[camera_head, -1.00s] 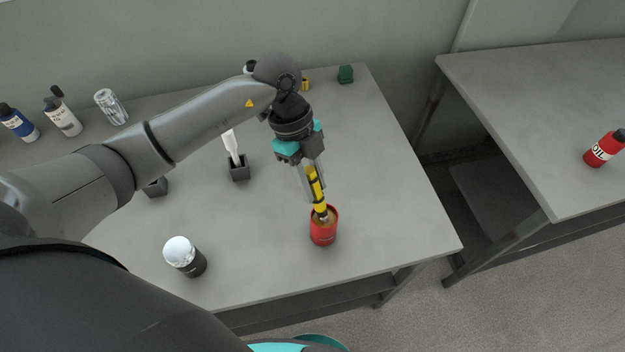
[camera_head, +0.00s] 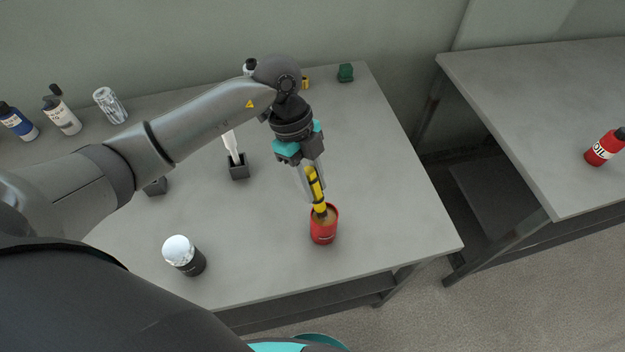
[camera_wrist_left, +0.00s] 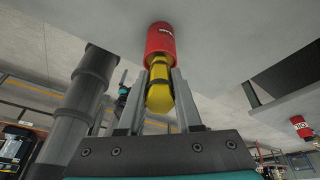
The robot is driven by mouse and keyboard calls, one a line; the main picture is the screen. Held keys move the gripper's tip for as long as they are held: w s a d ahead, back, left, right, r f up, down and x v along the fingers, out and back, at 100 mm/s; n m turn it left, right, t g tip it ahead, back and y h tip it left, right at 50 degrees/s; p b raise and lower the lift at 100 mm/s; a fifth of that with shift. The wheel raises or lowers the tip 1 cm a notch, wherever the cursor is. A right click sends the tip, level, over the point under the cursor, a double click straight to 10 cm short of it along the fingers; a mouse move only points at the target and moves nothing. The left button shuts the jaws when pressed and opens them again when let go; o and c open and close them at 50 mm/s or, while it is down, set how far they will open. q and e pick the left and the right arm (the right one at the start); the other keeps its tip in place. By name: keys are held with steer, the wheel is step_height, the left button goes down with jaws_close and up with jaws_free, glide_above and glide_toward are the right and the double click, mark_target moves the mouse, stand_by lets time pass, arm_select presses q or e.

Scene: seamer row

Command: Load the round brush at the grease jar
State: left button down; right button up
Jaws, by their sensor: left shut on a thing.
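My left gripper (camera_head: 316,195) is shut on the yellow handle of the round brush (camera_head: 311,182), which points down and slightly tilted. The brush's lower end is inside the mouth of the red grease jar (camera_head: 323,228); its bristles are hidden there. Brown grease shows inside the jar's rim. The jar stands upright near the table's front edge. In the left wrist view the yellow handle (camera_wrist_left: 159,92) sits between the fingers, with the red jar (camera_wrist_left: 160,40) beyond it.
A white-topped dark pot (camera_head: 184,255) stands left of the jar. A white-handled tool stands in a dark holder (camera_head: 239,170). Bottles (camera_head: 62,115) and a clear glass (camera_head: 110,105) are at back left, a green block (camera_head: 345,73) at the back. Table right of the jar is clear.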

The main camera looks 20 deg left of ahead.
mark_target(313, 173)
arm_select(q)
steer(key=shift+f, duration=0.4)
steer(key=shift+f, duration=0.1)
stand_by(1.6)
step_height(313, 173, up, 7)
steer(key=p, duration=0.7)
stand_by(0.9)
